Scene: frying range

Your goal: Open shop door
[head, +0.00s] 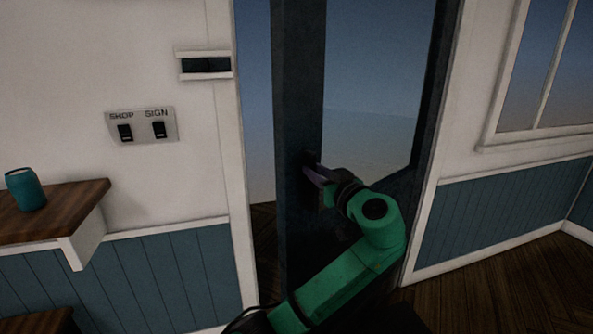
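The shop door (298,95) is a dark frame with a large glass pane. It stands ajar, with a gap between its left edge and the white door frame; wooden floor shows through the gap. A small dark handle (311,161) sits on the door's left stile. My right gripper is not in view.
A wall plate (141,125) with shop and sign switches is left of the door. A wooden shelf (75,207) bearing a teal can (25,189) juts out at left. A window (548,75) is at right, above blue panelling. Wooden floor (500,285) at lower right is clear.

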